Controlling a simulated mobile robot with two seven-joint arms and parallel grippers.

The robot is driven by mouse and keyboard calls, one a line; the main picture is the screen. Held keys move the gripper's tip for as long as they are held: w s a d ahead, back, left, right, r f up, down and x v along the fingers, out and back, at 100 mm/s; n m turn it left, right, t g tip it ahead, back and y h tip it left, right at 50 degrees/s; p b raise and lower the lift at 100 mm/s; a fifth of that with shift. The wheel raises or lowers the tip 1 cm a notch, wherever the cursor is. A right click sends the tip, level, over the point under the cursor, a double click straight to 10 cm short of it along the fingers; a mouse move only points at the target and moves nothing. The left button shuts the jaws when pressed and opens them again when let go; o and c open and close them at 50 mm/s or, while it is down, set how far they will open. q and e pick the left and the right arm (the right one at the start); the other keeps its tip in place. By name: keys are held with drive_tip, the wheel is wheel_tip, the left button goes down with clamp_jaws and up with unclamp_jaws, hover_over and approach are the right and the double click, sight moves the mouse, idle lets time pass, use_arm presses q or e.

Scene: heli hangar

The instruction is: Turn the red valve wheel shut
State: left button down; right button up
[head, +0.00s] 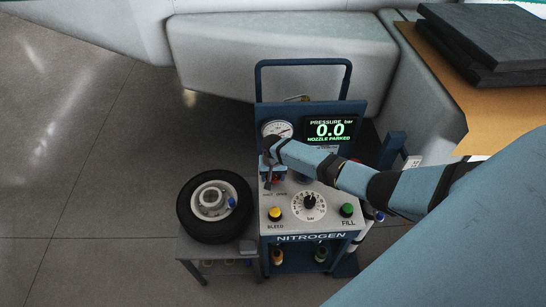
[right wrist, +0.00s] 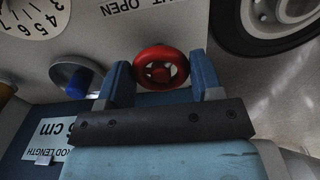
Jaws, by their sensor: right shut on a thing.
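The red valve wheel (right wrist: 162,68) sits on the grey panel of the nitrogen cart, near the printed SHUT and OPEN marks. In the right wrist view it lies between the two blue fingers of my right gripper (right wrist: 158,74), which is shut on its rim from both sides. In the head view my right gripper (head: 268,181) reaches down to the panel's upper left from the right. There the gripper mostly hides the wheel. My left gripper is not in view.
The nitrogen cart (head: 310,238) has a dial, a yellow BLEED button (head: 275,214) and a green FILL button (head: 347,210). Its display (head: 330,130) reads 0.0 bar, NOZZLE PARKED. A tyred wheel (head: 185,213) lies on a stand at left. Floor farther left is clear.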

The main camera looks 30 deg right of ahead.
drive_tip(key=shift+w+r, duration=0.1)
drive_tip(key=o, duration=0.9)
wheel_tip(320, 180, up, 14)
drive_tip(key=shift+f, duration=0.1)
idle(0.5)
